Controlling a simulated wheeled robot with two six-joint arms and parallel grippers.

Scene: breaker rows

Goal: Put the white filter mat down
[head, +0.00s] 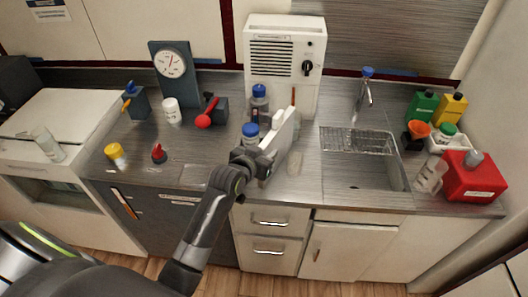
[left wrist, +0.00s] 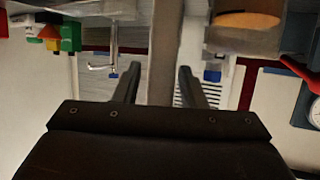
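The white filter mat (head: 280,143) is a thin pale slab standing tilted on edge above the counter, in front of the white vented unit. My left gripper (head: 262,158) is at its lower left side and appears shut on it. In the left wrist view the mat (left wrist: 166,55) shows as a pale strip between the two fingers. Whether its lower edge touches the counter I cannot tell. My right gripper is not in view.
The steel counter (head: 215,158) has a bare patch left of the mat. A sink with a wire rack (head: 357,141) lies to the right. Blue-capped bottles (head: 259,104) stand close behind the mat. A red-handled item (head: 204,120) and a yellow-capped jar (head: 116,155) stand further left.

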